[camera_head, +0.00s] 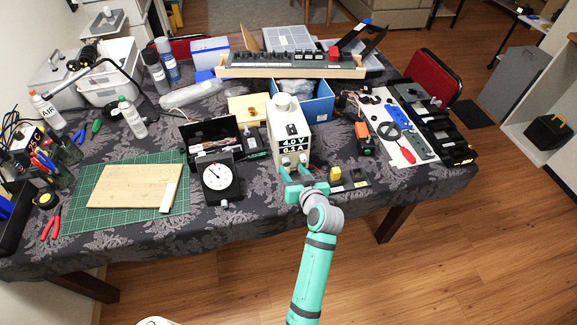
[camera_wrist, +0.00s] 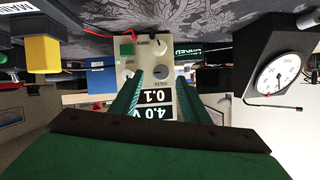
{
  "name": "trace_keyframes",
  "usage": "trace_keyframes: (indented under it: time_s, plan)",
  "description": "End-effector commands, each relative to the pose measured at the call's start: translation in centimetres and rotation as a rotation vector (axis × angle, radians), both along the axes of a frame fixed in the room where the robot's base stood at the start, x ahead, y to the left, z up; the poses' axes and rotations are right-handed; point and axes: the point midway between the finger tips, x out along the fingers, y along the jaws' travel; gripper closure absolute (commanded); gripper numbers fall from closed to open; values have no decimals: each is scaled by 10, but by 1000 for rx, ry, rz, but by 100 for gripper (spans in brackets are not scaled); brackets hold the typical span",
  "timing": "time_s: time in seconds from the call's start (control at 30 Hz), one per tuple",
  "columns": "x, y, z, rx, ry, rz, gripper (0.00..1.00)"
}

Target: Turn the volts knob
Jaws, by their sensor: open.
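The power supply (camera_head: 287,122) is a cream box on the table, with a black display reading 4.0 V. Its front panel (camera_wrist: 149,59) appears upside down in the wrist view. A round pale knob (camera_wrist: 158,73) sits nearest the display, beside a small upside-down label that seems to read VOLTS. My gripper (camera_head: 303,178) is at the front of the supply. In the wrist view its open fingers (camera_wrist: 159,79) are on either side of the nearer knob; contact cannot be told.
A black dial gauge (camera_head: 217,177) stands left of the supply; it also shows in the wrist view (camera_wrist: 277,72). A blue box (camera_head: 317,101) is behind the supply. Red leads show near the green square.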

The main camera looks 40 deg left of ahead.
Motion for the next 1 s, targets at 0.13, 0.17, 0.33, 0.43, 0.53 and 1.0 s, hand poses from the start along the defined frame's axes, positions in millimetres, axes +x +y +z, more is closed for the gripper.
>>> trace_keyframes:
  time_s: [0.13, 0.17, 0.33, 0.43, 0.53, 1.0]
  plan:
    - [9, 19, -8, -1, 0, 5, 58]
    - [11, 21, -9, -1, 1, 6, 58]
    - [15, 30, -13, 0, 1, 7, 58]
    - [16, 31, -14, 0, 1, 7, 58]
    - [16, 31, -14, 0, 1, 7, 58]
    - [18, 29, -14, 25, 30, 2, 99]
